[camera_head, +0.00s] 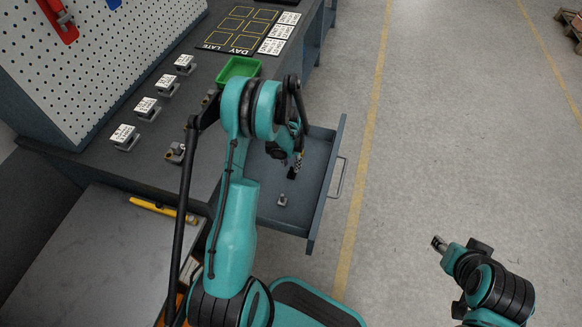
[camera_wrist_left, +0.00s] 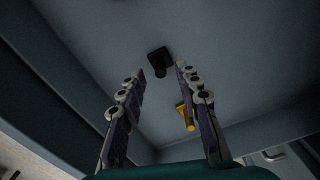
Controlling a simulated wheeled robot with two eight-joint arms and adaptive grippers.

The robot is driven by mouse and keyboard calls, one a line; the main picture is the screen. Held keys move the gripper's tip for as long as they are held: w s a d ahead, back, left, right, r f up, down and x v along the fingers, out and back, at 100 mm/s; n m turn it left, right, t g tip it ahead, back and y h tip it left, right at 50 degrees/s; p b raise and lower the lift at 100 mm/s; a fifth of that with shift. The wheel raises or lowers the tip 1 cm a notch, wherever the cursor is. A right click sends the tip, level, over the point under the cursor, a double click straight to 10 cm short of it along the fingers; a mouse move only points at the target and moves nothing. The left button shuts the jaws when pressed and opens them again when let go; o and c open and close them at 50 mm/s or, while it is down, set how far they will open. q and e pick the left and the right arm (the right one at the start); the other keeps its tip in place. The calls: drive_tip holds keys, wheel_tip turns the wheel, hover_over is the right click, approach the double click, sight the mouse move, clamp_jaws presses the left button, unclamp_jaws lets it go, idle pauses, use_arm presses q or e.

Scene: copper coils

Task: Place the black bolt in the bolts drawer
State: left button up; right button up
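The open drawer (camera_head: 318,165) is a grey, shallow tray pulled out from the bench. My left gripper (camera_head: 296,166) is over the drawer, pointing down into it. In the left wrist view the left gripper (camera_wrist_left: 161,70) has its fingers apart with nothing clasped. A black bolt (camera_wrist_left: 160,58) shows just beyond and between the fingertips, apart from both, over the drawer's grey floor (camera_wrist_left: 230,50). A yellow bolt (camera_wrist_left: 185,115) shows beside the right-hand finger, partly hidden. A small greyish bolt (camera_head: 282,200) lies in the drawer. My right gripper (camera_head: 438,243) is over the floor, far from the drawer.
The bench top holds a green bin (camera_head: 238,68), several grey holders with white labels (camera_head: 146,106), and a black board with yellow outlines (camera_head: 238,30). A perforated panel (camera_head: 95,60) stands behind. The floor to the right is clear.

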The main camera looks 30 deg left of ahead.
use_arm(q)
wheel_tip(320, 180, up, 7)
drive_tip(key=p, duration=0.2)
wheel_tip(320, 180, up, 11)
drive_tip(key=t, duration=0.2)
hover_over(291, 169)
drive_tip(key=s+d, duration=0.2)
drive_tip(key=d, duration=0.2)
drive_tip(key=s+d+r+t, duration=0.1)
drive_tip(key=s+d+r, duration=0.4)
drive_tip(key=r, duration=0.3)
drive_tip(key=s+d+r+t, duration=0.2)
drive_tip(key=s+d, duration=0.1)
drive_tip(key=s, duration=0.3)
drive_tip(key=s+d+r+t, duration=0.2)
drive_tip(key=s+d+r, duration=0.1)
drive_tip(key=s, duration=0.2)
drive_tip(key=shift+s+d, duration=0.2)
drive_tip(key=shift+s, duration=0.15)
